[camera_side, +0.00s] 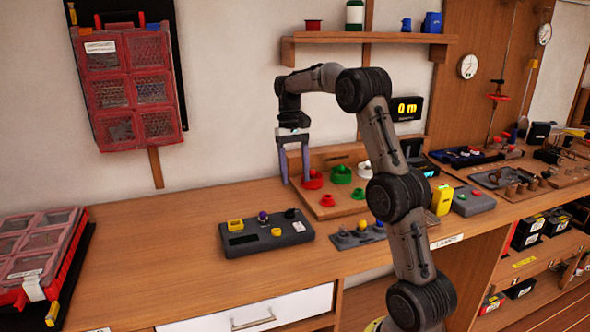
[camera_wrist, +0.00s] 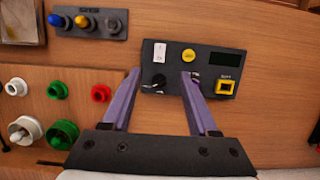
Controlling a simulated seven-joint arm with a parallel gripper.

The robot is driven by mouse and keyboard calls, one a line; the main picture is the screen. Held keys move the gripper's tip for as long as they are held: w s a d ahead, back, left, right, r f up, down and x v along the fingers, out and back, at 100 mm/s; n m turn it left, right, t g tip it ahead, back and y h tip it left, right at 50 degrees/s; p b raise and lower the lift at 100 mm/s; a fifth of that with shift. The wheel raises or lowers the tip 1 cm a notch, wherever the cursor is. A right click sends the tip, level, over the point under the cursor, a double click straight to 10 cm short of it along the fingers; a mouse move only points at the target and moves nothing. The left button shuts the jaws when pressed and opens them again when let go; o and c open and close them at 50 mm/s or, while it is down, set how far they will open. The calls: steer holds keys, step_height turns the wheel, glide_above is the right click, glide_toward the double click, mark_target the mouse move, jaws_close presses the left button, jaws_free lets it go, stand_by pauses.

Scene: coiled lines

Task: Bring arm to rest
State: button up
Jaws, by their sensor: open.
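My gripper (camera_side: 294,180) hangs from the raised arm with its fingers pointing down over the wooden bench. Its two purple-grey fingers are apart, with nothing between them. In the wrist view my gripper (camera_wrist: 158,80) also shows spread and empty. Its right fingertip overlaps the dark control box there, hiding part of the box's face. The dark control box (camera_side: 252,241) lies on the bench, in front and to the left of the fingers in the side view. It carries a yellow square part, a knob and a white switch.
A wooden board (camera_side: 345,207) with red, green and white spools stands close behind and right of my fingers. A small grey block (camera_side: 345,241) with coloured knobs lies nearer the bench front. A red compartment case (camera_side: 35,250) is at far left. The bench (camera_side: 150,235) between is clear.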

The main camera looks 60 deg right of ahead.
steer(key=shift+w+d+r, duration=0.1)
steer(key=shift+r, duration=0.4)
steer(key=s+a+r+n+t+h, duration=0.2)
steer(key=a+r+n, duration=0.1)
steer(key=a+r, duration=0.8)
steer(key=s+a+n+t, duration=0.2)
steer(key=s+a+n, duration=0.1)
steer(key=s+a, duration=0.7)
steer(key=s+a+f+n+t, duration=0.3)
steer(key=s+f, duration=0.4)
steer(key=f, duration=0.3)
steer(key=shift+a+f+t, duration=0.15)
steer(key=shift+a+t, duration=0.25)
steer(key=shift+a, duration=0.4)
